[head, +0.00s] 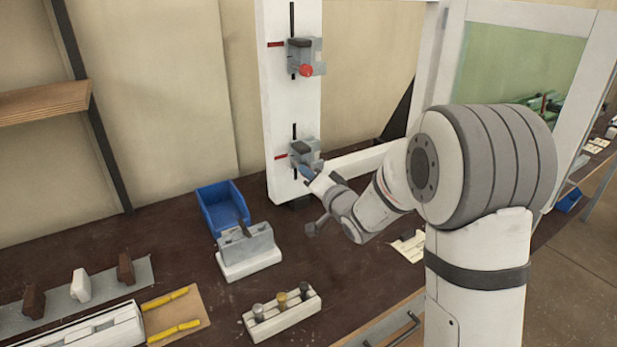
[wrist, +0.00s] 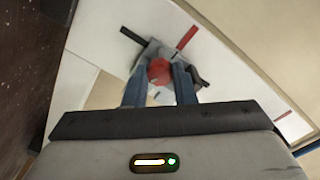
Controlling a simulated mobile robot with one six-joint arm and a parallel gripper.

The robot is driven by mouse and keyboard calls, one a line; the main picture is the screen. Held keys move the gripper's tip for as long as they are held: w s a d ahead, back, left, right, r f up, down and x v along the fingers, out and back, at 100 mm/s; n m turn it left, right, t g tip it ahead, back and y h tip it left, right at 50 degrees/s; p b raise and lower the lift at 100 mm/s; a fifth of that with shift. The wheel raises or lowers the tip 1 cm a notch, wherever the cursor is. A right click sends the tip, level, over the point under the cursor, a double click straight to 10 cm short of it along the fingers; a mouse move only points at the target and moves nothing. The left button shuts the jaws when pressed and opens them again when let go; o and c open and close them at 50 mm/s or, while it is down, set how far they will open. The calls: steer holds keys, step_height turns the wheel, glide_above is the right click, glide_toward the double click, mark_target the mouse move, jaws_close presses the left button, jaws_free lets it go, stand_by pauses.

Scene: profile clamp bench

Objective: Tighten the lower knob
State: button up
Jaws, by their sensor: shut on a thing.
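The lower clamp (head: 303,152) is a grey block on a white upright profile (head: 275,110), in the middle of the head view. My gripper (head: 313,171) reaches it from the lower right and hides its knob there. In the wrist view the lower knob (wrist: 159,70) is red and round and sits between the two blue fingers of my gripper (wrist: 160,80), which is shut on it. The grey clamp body shows behind the knob, by a black slot and a red mark (wrist: 187,37).
An upper clamp with a red knob (head: 306,70) sits higher on the same profile. Below left stand a blue bin (head: 222,208), a grey block on a white base (head: 249,262) and a white holder (head: 283,318). My arm fills the right.

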stand_by(0.3)
steer(key=o, duration=1)
steer(key=shift+s, duration=0.1)
steer(key=v, duration=0.7)
steer(key=shift+s+d+b, duration=0.2)
steer(key=shift+s+b, duration=0.1)
steer(key=shift+b, duration=0.1)
steer(key=shift+r, duration=0.1)
